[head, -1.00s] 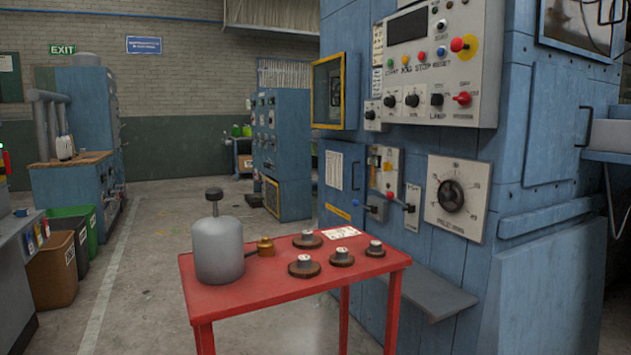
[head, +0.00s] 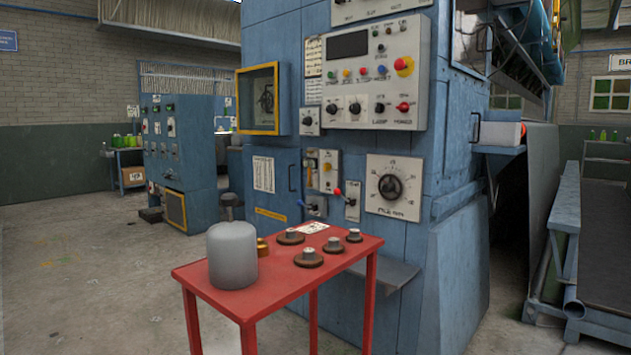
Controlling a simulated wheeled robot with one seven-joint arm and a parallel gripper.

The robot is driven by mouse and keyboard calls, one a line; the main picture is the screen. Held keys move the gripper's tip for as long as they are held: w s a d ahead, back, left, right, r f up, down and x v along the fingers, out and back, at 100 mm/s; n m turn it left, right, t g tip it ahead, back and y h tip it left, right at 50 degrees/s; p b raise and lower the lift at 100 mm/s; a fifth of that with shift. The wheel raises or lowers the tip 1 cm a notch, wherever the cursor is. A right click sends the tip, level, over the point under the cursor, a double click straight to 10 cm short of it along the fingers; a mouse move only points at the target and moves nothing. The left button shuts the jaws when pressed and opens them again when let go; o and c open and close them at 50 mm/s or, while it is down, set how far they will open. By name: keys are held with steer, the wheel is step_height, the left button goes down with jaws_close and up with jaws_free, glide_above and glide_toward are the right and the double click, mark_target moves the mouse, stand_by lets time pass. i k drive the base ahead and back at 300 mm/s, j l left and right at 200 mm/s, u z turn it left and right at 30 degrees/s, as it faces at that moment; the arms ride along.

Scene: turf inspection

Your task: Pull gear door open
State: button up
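A blue door panel (head: 272,188) with a white chart (head: 263,174) and a yellow label strip is on the blue machine's front. It looks shut, flush with the machine. A dark upright handle (head: 291,178) is at its right edge. Above it is a yellow-framed window box (head: 258,99) with mechanism behind the pane. Neither carries a readable "gear" name, so I cannot tell which is the gear door. My gripper is not in view.
A red table (head: 212,299) stands before the machine, holding a grey cylinder (head: 232,257), a brass piece (head: 262,247) and several dark round gear-like parts (head: 308,257). A grey shelf (head: 385,274) juts from the machine. Floor is open at left (head: 85,290).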

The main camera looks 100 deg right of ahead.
mark_target(273, 175)
steer(key=i+l+z, duration=0.2)
steer(key=z, duration=0.2)
steer(key=i+z, duration=0.8)
steer(key=i+j+z, duration=0.15)
steer(key=z, duration=0.25)
steer(key=i+l+z, duration=0.25)
steer(key=i+z, duration=0.25)
steer(key=i, duration=0.25)
steer(key=i+z, duration=0.5)
steer(key=i, duration=0.25)
steer(key=i+j+z, duration=0.45)
steer(key=i, duration=0.25)
steer(key=l, duration=0.1)
